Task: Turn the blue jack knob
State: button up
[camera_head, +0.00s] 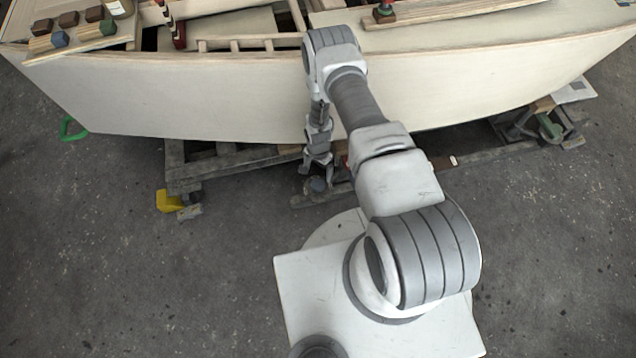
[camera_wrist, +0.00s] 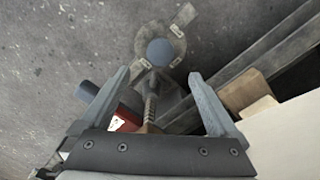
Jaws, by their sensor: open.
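A blue-grey round jack knob (camera_wrist: 160,52) shows in the wrist view, just beyond the fingertips and near the line between them. It sits on a grey jack base with flat arms spread on the floor. In the head view the knob (camera_head: 318,185) is low beside the hull, just under my gripper (camera_head: 318,163). In the wrist view my gripper (camera_wrist: 158,77) is open, with a finger on each side and nothing between the tips. The fingers look apart from the knob. A threaded rod (camera_wrist: 150,105) and a red part (camera_wrist: 125,119) show between the fingers.
The pale plywood hull (camera_head: 210,98) stands right behind my gripper on a grey timber cradle (camera_head: 200,172). The front floor is clear.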

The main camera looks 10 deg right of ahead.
aim_at(318, 184)
notch_tip(318, 184, down, 11)
jog(key=b, duration=0.3)
jog(key=shift+r, duration=0.15)
jog(key=c, duration=1.4)
